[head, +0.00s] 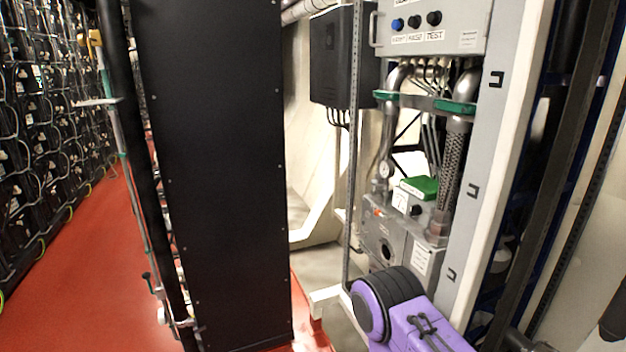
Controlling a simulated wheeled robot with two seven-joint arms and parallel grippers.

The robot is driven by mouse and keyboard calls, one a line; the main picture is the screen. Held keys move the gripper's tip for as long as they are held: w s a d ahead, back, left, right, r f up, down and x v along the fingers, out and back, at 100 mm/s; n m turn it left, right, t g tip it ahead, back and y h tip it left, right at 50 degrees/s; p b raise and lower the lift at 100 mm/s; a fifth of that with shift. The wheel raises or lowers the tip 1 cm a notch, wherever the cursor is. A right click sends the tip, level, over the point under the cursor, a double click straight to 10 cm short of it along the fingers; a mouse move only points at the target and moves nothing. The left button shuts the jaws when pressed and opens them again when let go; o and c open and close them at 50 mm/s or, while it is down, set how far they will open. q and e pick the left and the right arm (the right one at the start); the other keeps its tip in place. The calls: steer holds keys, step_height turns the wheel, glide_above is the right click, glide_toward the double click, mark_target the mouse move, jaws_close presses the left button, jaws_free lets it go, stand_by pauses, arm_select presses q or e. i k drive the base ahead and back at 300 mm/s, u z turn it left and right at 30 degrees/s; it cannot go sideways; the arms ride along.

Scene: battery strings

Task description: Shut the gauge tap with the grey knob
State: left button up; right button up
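A tall black cabinet (215,170) stands left of the middle. A thin pipe with small fittings (160,292) runs down its left side. Battery racks (40,130) line the far left. The red floor (90,270) between is clear. A grey upright (480,170) borders the unit's right.

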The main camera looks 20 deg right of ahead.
mark_target(374, 181)
steer(key=u, duration=0.3)
steer(key=i, duration=0.85)
steer(key=z, duration=0.5)
steer(key=i, duration=0.75)
steer(key=z, duration=0.6)
